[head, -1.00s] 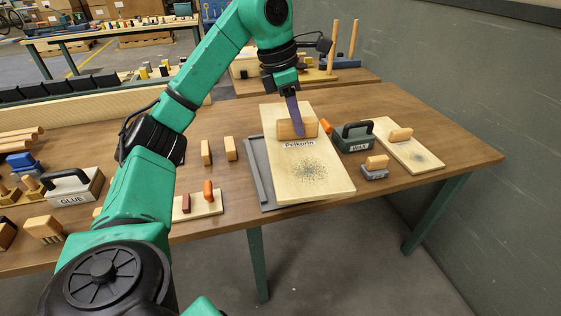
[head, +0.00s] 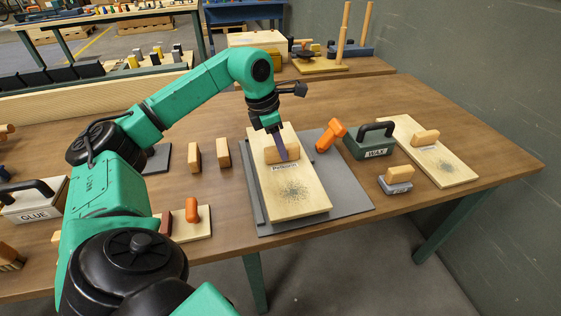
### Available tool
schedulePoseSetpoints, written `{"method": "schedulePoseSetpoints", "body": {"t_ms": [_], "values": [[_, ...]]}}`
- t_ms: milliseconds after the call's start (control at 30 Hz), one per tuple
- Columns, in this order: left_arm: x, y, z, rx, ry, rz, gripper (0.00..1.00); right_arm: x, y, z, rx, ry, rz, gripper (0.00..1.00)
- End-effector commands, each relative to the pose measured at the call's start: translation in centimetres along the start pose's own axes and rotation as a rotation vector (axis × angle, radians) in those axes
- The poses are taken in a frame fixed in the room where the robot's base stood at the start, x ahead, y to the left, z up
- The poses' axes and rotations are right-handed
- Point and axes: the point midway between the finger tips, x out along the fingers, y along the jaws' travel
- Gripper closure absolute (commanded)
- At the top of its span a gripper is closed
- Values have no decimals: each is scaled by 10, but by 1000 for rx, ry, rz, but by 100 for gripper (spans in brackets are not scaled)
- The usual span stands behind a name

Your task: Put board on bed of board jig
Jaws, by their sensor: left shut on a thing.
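The board (head: 305,203) is pale wood with a block handle, a name label and a dark speckled patch. It lies over the left part of the grey bed of the board jig (head: 342,185), roughly level, its left edge close to the jig's raised left rail. I cannot tell whether it touches the bed or hovers just above it. My left gripper (head: 281,153) is shut on the board's block handle from above. An orange clamp (head: 330,136) stands at the jig's far right corner, clear of the board. My right gripper is not in view.
A green WAX caddy (head: 372,145), a grey-based block (head: 396,180) and a second pale board (head: 445,168) stand on the right. Two upright wooden blocks (head: 195,158) and a small board with an orange peg (head: 191,211) stand on the left.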

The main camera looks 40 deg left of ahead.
Motion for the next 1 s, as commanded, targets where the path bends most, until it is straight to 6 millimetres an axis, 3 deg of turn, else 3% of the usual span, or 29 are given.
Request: {"method": "schedulePoseSetpoints", "body": {"t_ms": [100, 233, 567, 600, 633, 1000], "values": [[19, 0, -6, -1, 1, -1, 100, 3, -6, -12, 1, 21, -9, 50], [39, 0, -11, -1, 0, 0, 100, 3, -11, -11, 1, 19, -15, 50], [44, 0, -12, -1, -3, 1, 100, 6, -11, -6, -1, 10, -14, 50], [44, 0, -12, -1, -1, 0, 53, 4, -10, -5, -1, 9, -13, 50], [44, 0, -12, -1, -1, 0, 41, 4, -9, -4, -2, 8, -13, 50], [39, 0, -11, -1, -1, 1, 38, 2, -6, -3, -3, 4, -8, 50]]}}
